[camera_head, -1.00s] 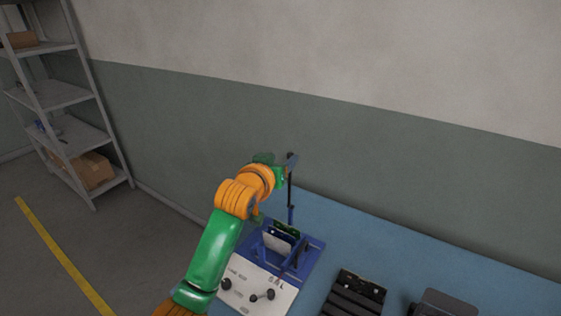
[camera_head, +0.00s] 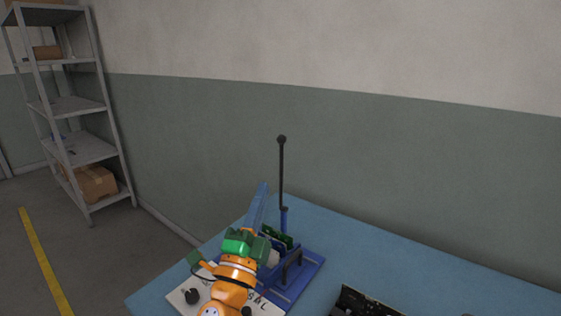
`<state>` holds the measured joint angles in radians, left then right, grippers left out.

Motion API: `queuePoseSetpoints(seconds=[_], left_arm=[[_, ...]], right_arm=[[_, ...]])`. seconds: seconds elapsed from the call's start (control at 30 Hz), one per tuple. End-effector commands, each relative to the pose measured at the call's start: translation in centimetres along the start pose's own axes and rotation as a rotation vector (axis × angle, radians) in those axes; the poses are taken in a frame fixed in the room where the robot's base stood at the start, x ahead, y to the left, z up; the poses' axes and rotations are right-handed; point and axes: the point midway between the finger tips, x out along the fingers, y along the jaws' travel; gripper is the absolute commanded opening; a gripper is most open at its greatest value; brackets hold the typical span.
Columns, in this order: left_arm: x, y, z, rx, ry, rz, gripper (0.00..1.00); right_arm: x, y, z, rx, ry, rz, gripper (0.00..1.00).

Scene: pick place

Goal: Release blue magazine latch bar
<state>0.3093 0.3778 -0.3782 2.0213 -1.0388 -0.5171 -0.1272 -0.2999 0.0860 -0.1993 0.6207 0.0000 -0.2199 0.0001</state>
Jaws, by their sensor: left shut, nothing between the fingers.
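A blue fixture (camera_head: 312,263) stands on the blue table, with a white lettered panel (camera_head: 270,304) at its front. A tall black lever with a ball top (camera_head: 282,165) rises upright from its back. A slanted blue bar (camera_head: 258,205), which looks like the latch bar, sticks up to the left of the lever. A green board (camera_head: 277,237) sits in the fixture, partly hidden. My left gripper (camera_head: 245,243) is shut and empty over the fixture's left part, just below the blue bar. Its fingertips are hard to make out, and I cannot tell whether it touches anything. My right gripper is not in view.
A black ribbed item (camera_head: 362,303) lies at the table's front, cut off by the picture's edge. The wall is close behind. A grey shelf with boxes (camera_head: 75,130) stands far left.

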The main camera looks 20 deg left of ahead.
Motion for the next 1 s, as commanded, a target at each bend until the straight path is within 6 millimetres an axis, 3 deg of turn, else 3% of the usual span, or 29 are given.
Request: queuePoseSetpoints(seconds=[0.3,0.5,1.0], left_arm=[[7.2,-0.3,0.0,-0.005,-0.003,-0.001,0.0],[10.2,0.0,0.1,-0.006,-0.004,0.001,0.0],[11.4,-0.2,0.0,-0.005,-0.004,0.008,0.0]], right_arm=[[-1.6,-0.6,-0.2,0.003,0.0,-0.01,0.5],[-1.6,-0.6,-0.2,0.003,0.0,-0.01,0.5],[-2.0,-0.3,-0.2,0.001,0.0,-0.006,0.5]])
